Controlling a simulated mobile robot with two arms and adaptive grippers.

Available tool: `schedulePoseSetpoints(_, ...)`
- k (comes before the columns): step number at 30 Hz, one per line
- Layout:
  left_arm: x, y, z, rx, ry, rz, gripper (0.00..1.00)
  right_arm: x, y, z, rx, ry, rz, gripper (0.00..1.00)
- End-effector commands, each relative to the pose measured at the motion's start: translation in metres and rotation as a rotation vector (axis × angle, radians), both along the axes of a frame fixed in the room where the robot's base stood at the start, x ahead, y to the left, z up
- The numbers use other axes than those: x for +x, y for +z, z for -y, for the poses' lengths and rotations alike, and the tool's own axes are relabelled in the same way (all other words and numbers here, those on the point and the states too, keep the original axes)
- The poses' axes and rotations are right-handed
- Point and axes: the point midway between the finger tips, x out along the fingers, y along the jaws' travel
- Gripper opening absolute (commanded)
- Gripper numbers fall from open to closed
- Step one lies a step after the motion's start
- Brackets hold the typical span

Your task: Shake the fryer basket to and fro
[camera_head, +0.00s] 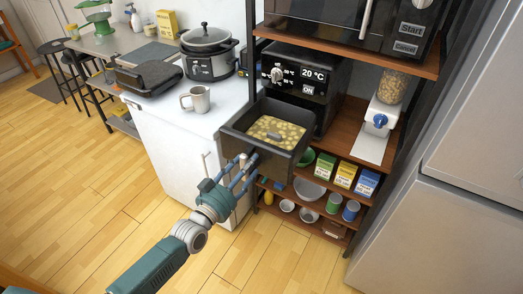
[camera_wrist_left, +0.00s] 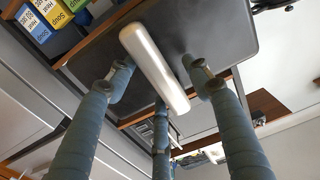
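The fryer basket (camera_head: 236,140) is a dark square drawer pulled out from the black air fryer (camera_head: 313,82), with pale yellow pieces of food (camera_head: 285,128) inside. My left gripper (camera_head: 247,163) is at the basket's front face. In the left wrist view a pale bar handle (camera_wrist_left: 155,70) stands out before the dark front panel (camera_wrist_left: 225,30). The spread fingers of my left gripper (camera_wrist_left: 158,82) lie on both sides of this handle, with gaps showing, so it looks open. My right gripper is in neither view.
The fryer sits on a wooden shelf under a microwave (camera_head: 365,27). Below are bowls, cans and small boxes (camera_head: 345,174). A white counter to the left holds a mug (camera_head: 197,99), a slow cooker (camera_head: 208,62) and a dark grill (camera_head: 148,77). The floor in front is clear.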

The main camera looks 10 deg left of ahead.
Motion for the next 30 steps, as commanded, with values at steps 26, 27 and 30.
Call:
schedulePoseSetpoints(26,-0.019,0.001,-0.007,-0.002,0.000,0.002,0.50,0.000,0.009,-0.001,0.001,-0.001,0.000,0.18)
schedulePoseSetpoints(27,-0.019,0.001,-0.007,-0.002,0.000,0.002,0.50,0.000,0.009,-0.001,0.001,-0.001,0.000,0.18)
schedulePoseSetpoints(30,-0.019,0.001,-0.007,-0.001,0.000,0.002,0.50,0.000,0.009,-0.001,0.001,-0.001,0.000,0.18)
